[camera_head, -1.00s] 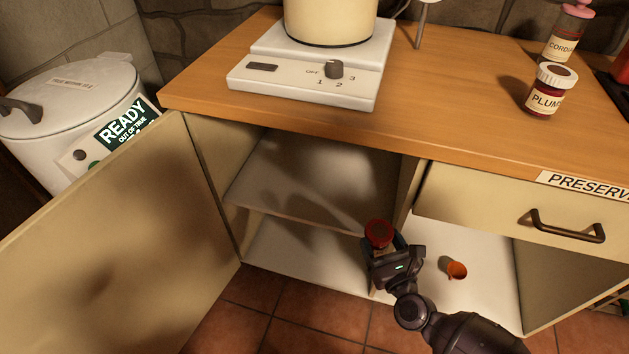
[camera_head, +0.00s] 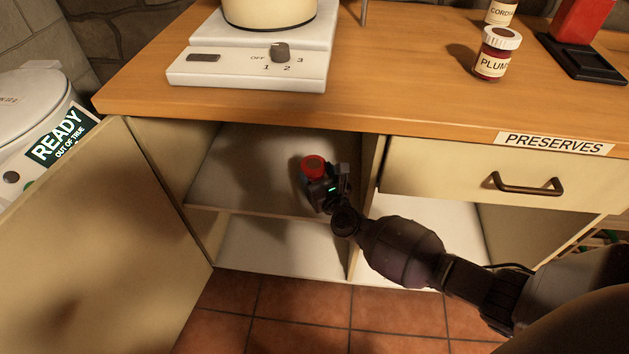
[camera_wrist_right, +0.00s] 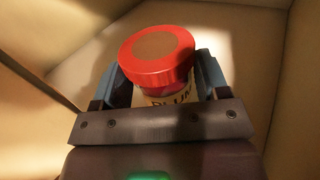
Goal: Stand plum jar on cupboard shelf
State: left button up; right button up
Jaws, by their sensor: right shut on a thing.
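A jar with a red lid (camera_head: 313,165) is held by my right gripper (camera_head: 318,180) in the head view. In the right wrist view the jar (camera_wrist_right: 157,52) stands between the two fingers, upright to the gripper, with part of a "PLUM" label showing below the lid. The gripper is shut on it, at the front of the cupboard's upper shelf (camera_head: 240,185). I cannot tell whether the jar touches the shelf. A second jar labelled plum, with a white lid (camera_head: 497,53), stands on the counter. My left gripper is not in view.
The cupboard door (camera_head: 95,235) stands open at the left. A divider (camera_head: 368,200) stands right of the shelf, beside a closed drawer (camera_head: 480,185). A scale-like hotplate with a pot (camera_head: 245,68) sits on the counter above. The shelf's left part is bare.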

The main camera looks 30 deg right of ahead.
aim_at(315, 181)
jog(key=shift+w, duration=0.65)
jog(key=f, duration=0.1)
jog(key=f+b, duration=0.1)
jog(key=f, duration=0.1)
jog(key=shift+s+f+b, duration=0.15)
jog(key=shift+s+b, duration=0.1)
jog(key=shift+b, duration=0.05)
jog(key=shift+w+f, duration=0.1)
jog(key=shift+f, duration=0.2)
jog(key=shift+r, duration=0.3)
jog(key=shift+f, duration=0.3)
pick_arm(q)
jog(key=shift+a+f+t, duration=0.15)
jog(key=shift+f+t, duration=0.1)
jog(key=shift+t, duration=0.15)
pick_arm(e)
jog(key=o, duration=1.1)
jog(key=shift+c, duration=0.2)
jog(key=shift+r, duration=0.15)
